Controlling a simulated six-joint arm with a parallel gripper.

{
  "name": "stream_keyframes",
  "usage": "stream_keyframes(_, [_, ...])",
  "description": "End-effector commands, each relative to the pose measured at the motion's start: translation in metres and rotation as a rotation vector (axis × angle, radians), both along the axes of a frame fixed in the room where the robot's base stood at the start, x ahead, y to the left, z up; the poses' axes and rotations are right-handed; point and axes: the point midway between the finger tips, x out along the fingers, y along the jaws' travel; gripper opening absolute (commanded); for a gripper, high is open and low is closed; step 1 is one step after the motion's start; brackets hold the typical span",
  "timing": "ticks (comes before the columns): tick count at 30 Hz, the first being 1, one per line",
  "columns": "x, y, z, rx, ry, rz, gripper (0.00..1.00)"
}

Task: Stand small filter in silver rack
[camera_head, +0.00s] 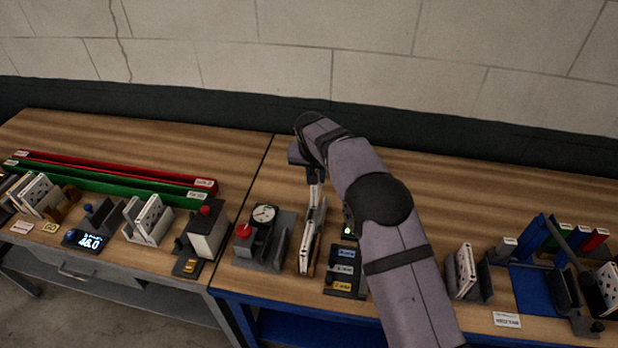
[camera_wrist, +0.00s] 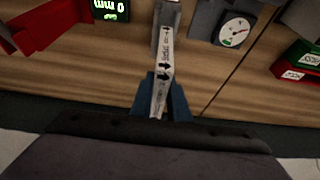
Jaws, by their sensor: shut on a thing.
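My gripper (camera_head: 315,190) points down near the middle of the right-hand table. It is shut on a thin filter (camera_head: 311,235) with a white, printed edge, which stands roughly upright below the jaws. In the wrist view the filter (camera_wrist: 164,62) shows black arrows along its edge, between the blue-grey fingers (camera_wrist: 165,103). A pale grey metal piece lies at its far end in that view; I cannot tell whether the filter touches it. A light silver rack (camera_head: 141,236) on the left table holds white filters. The foot of the held filter is hard to make out.
A grey unit with a round gauge (camera_head: 264,214) and red knob stands left of the filter. A labelled block (camera_head: 344,270) stands close on its right. A dark rack with a filter (camera_head: 466,272) and a blue stand (camera_head: 533,285) are further right. The table behind is clear.

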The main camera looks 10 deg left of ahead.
Motion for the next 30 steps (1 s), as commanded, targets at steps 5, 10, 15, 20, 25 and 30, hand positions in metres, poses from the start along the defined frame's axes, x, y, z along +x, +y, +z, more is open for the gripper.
stream_keyframes(5, [0.0,0.0,0.0,0.0,-0.001,0.0,0.0])
stream_keyframes(10, [0.0,0.0,-0.001,0.0,-0.001,-0.001,0.0])
stream_keyframes(15, [0.0,0.0,-0.007,0.0,-0.001,-0.001,0.0])
stream_keyframes(20, [0.0,0.0,-0.017,0.0,-0.001,0.0,0.0])
stream_keyframes(25, [0.0,0.001,-0.029,0.0,-0.001,-0.001,0.0])
stream_keyframes(30, [0.0,0.0,-0.041,0.0,-0.001,-0.001,0.0])
